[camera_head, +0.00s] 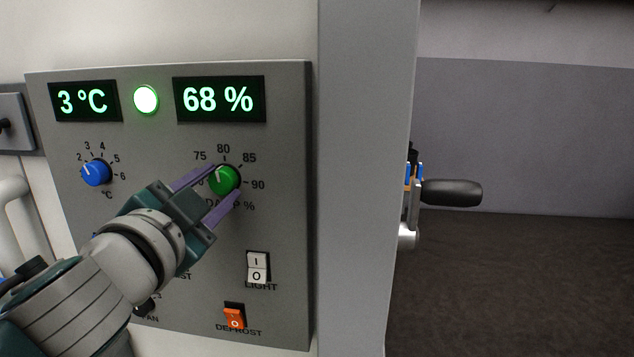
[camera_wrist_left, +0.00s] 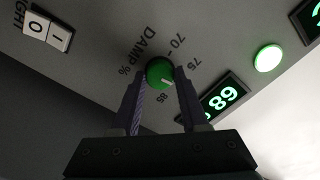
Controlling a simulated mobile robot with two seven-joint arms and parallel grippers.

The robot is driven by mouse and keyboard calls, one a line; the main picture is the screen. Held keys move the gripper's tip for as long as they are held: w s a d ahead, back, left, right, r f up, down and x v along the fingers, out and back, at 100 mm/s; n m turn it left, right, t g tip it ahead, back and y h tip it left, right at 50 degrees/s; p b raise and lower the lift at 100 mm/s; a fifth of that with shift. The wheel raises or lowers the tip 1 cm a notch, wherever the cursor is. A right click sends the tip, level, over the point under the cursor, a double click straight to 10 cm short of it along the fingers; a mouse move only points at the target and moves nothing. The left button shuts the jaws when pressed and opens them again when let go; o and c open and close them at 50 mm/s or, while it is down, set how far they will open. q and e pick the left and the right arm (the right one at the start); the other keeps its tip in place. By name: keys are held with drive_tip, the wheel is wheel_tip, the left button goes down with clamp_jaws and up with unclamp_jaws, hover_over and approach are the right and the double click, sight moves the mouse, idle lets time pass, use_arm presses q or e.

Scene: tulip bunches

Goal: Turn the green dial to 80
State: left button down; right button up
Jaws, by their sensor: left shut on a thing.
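The green dial (camera_head: 225,181) is on a grey control panel, under the lit display reading 68 % (camera_head: 219,99). Its white mark points up and left, roughly toward 75. Printed numbers 75, 80, 85 and 90 stand around it; the lower-left number is partly hidden by a finger. My left gripper (camera_head: 225,183) is shut on the dial, one purple finger on each side. In the left wrist view, the green dial (camera_wrist_left: 160,72) sits between the fingertips of the left gripper (camera_wrist_left: 160,80). My right gripper is not in view.
A blue dial (camera_head: 96,172) and a 3 °C display (camera_head: 84,101) are to the left. A round green lamp (camera_head: 145,99) is lit. A white light switch (camera_head: 257,267) and orange defrost switch (camera_head: 234,317) are below. A dark handle (camera_head: 451,192) sticks out at the right.

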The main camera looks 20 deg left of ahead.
use_arm(q)
drive_tip(key=shift+m, duration=0.7)
drive_tip(key=shift+c, duration=2.1)
unclamp_jaws()
drive_tip(key=shift+s, duration=0.1)
drive_tip(key=b+v, duration=0.2)
drive_tip(key=v, duration=0.7)
drive_tip(key=shift+s, duration=0.4)
drive_tip(key=shift+d, duration=0.1)
